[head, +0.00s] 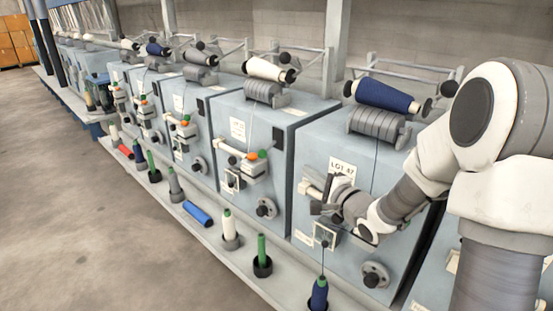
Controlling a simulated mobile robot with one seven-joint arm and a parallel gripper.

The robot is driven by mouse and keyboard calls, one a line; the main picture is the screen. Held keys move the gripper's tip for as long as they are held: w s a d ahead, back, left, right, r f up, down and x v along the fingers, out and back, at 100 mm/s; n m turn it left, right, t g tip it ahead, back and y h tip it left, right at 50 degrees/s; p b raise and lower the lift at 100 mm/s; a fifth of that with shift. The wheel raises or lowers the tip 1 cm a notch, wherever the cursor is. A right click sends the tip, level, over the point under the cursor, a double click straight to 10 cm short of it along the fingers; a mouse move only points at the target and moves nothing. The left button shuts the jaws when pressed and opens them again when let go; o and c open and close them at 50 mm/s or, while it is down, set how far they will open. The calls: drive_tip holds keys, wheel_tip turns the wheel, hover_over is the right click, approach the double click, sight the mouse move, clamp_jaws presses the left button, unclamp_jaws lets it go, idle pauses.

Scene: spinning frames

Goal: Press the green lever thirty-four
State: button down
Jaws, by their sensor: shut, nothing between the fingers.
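Several blue-grey winding units stand in a row, some with small green and orange knobs on their front arms. A unit further left has a green knob (186,118). I cannot read a number thirty-four on any lever. My gripper (319,209) is shut and empty, close to the front of the nearest fully visible unit (385,160), labelled LOT 47 (341,167). My gripper and wrist hide part of that unit's front, and no green lever shows there. I cannot tell whether my gripper touches it.
A pale ledge (205,238) runs along the units' feet, with upright bobbins such as a green one (262,248) and a blue one (319,292). A loose blue bobbin (198,214) lies there. Yarn cones, including a blue one (385,96), sit on top. The floor (70,210) at left is clear.

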sight(262, 154)
drive_tip(key=shift+w, duration=0.1)
drive_tip(key=w+a+b, duration=0.4)
drive_tip(key=w+a, duration=0.4)
drive_tip(key=shift+a, duration=0.15)
drive_tip(key=shift+r, duration=0.1)
idle(0.5)
drive_tip(key=shift+r+p, duration=0.1)
drive_tip(key=shift+p, duration=0.6)
